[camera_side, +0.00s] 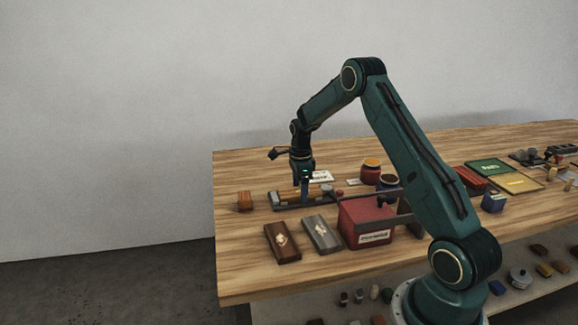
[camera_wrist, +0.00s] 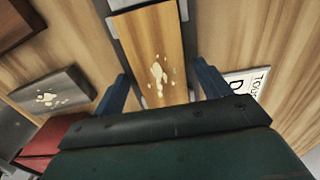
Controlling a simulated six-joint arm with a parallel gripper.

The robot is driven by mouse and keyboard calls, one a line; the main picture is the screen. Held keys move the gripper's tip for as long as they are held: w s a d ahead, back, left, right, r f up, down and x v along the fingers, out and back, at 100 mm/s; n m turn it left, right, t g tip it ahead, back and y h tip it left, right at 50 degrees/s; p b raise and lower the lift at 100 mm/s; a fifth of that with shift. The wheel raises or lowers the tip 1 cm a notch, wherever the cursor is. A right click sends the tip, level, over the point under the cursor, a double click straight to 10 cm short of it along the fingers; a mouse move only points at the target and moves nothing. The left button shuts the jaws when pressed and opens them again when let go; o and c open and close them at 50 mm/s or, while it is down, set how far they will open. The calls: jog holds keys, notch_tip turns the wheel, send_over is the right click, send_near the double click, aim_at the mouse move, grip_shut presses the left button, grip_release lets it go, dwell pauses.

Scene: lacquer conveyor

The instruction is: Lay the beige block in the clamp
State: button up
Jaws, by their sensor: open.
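The clamp also shows in the side view (camera_side: 274,201), low and dark, with the block (camera_side: 318,189) seen as a light brown strip partly behind my fingers. My gripper (camera_side: 304,198) points down over the clamp. It is open, with one blue finger on each side of the block in the wrist view (camera_wrist: 163,80), and gaps show beside the block.
A dark brown block (camera_side: 282,243) and a grey block (camera_side: 322,234) lie in front of the clamp. A red box (camera_side: 366,222) with a label stands to the right. A small orange-brown block (camera_side: 244,201) sits left. Two pots (camera_side: 371,172) stand behind right. The table's front left is clear.

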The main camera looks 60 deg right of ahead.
aim_at(299, 191)
notch_tip(299, 191, up, 12)
dwell(0.6)
jog(key=shift+r, duration=0.1)
dwell(0.4)
jog(key=s+a+r+n+t, duration=0.1)
jog(key=s+a+r+n, duration=0.5)
jog(key=a, duration=0.3)
jog(key=s+a+r+n+t, duration=0.2)
jog(key=s+a+r+n, duration=0.2)
jog(key=a+r+n, duration=0.4)
jog(key=s+a+n+t, duration=0.1)
jog(key=s+a+n, duration=0.5)
jog(key=s, duration=0.3)
jog(key=s+a+n+t, duration=0.1)
jog(key=s+a+n, duration=0.4)
jog(key=s+n, duration=0.2)
jog(key=shift+s+a+f+t, duration=0.3)
jog(key=shift+s+a+f, duration=0.1)
jog(key=shift+s, duration=0.75)
